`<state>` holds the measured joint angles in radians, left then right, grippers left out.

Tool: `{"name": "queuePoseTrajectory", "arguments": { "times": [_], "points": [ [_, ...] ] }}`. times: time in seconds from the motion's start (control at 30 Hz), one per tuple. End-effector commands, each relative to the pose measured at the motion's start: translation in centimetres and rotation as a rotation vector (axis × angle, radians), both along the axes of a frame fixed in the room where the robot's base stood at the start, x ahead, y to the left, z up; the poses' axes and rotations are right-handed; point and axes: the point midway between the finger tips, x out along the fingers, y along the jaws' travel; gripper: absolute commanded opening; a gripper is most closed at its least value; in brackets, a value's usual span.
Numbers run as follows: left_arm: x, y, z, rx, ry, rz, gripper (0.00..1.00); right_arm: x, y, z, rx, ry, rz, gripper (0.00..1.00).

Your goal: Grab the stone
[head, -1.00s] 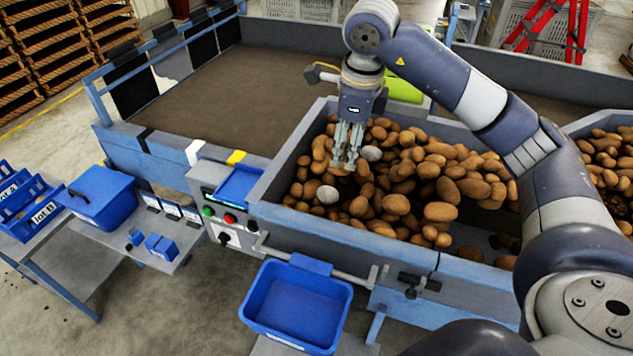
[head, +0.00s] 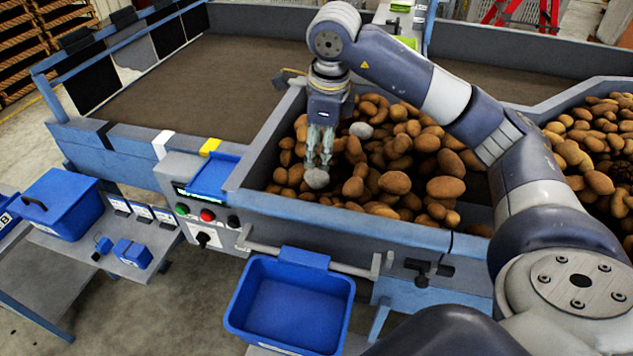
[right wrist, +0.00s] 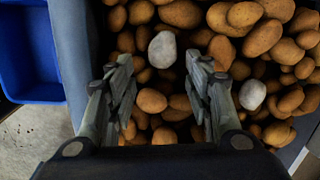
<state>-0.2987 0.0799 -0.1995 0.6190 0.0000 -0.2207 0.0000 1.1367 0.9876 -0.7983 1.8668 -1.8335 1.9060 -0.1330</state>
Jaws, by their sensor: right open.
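A pale grey stone (head: 316,178) lies among the potatoes at the near left of the hopper; it also shows in the right wrist view (right wrist: 163,49), ahead of and between the fingers. A second grey stone (head: 361,130) lies farther back and shows at the right in the right wrist view (right wrist: 252,94). My right gripper (head: 318,162) points down just above the nearer stone. In the right wrist view its two fingers (right wrist: 158,80) are apart with nothing held. My left gripper is not in view.
Potatoes (head: 394,183) fill the hopper, whose blue-grey front wall (head: 340,218) stands close to my gripper. A control panel (head: 200,214) is at its left corner. An empty blue bin (head: 290,305) sits in front. A lidded blue box (head: 62,203) stands on the left table.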

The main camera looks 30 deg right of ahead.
Motion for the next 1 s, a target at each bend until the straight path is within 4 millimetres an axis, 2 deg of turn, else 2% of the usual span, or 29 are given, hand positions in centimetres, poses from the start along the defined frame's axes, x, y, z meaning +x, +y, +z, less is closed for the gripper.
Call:
{"name": "queuePoseTrajectory", "arguments": {
  "times": [0.07,0.17,0.33,0.47,0.57,0.7,1.0],
  "points": [
    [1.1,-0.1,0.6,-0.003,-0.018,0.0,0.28,0.1,-0.1,-1.3,-0.001,0.006,0.0,0.47],
    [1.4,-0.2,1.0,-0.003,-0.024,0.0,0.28,0.4,-0.1,-2.7,-0.001,0.005,-0.001,0.47],
    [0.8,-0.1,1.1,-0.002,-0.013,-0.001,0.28,0.7,-0.2,-4.0,-0.001,0.002,-0.001,0.47],
    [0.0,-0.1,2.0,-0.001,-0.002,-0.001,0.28,0.9,-0.2,-5.1,0.0,0.006,0.0,0.47],
    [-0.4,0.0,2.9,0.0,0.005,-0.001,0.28,1.3,-0.4,-6.6,0.0,0.007,-0.001,0.47],
    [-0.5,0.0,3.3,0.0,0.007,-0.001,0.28,1.7,-0.4,-8.5,0.0,0.004,0.0,0.47],
    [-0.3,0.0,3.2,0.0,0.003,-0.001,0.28,1.9,-0.4,-9.2,-0.001,-0.001,0.0,0.47]
  ]
}}
